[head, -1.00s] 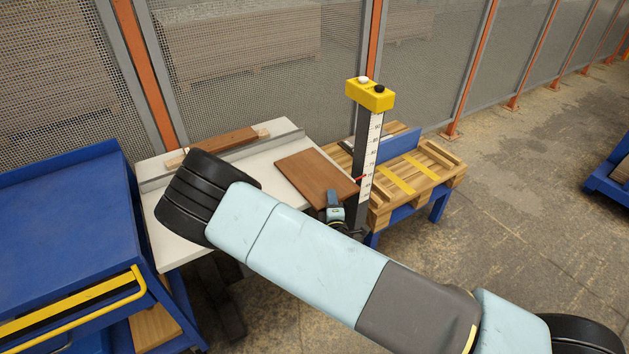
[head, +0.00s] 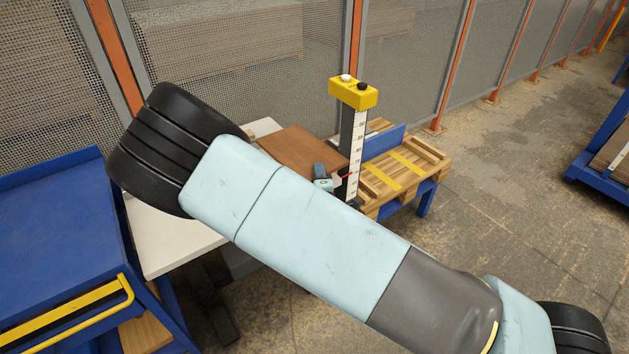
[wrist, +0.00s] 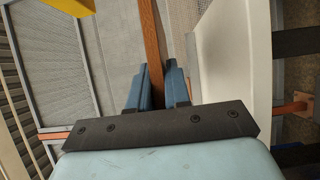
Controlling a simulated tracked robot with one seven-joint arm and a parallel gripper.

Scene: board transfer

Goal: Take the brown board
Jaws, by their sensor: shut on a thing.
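The brown board (head: 300,146) is a flat rectangular panel, held above the white table (head: 160,238). In the wrist view the board (wrist: 152,45) shows edge-on as a narrow brown strip, with a gap between it and the white tabletop (wrist: 236,60). My gripper (head: 323,176) is at the board's near right edge, partly hidden by my arm in the head view. In the wrist view my gripper (wrist: 158,84) has its two blue fingers on either side of the strip, shut on the board. My arm hides the board's lower left part.
A post with a scale and yellow top (head: 353,92) stands close to the board's right edge. Behind it is a pallet-topped blue stand (head: 410,165) with yellow strips. A blue cart (head: 55,235) stands at left. A mesh fence (head: 240,60) runs behind. Floor at right is open.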

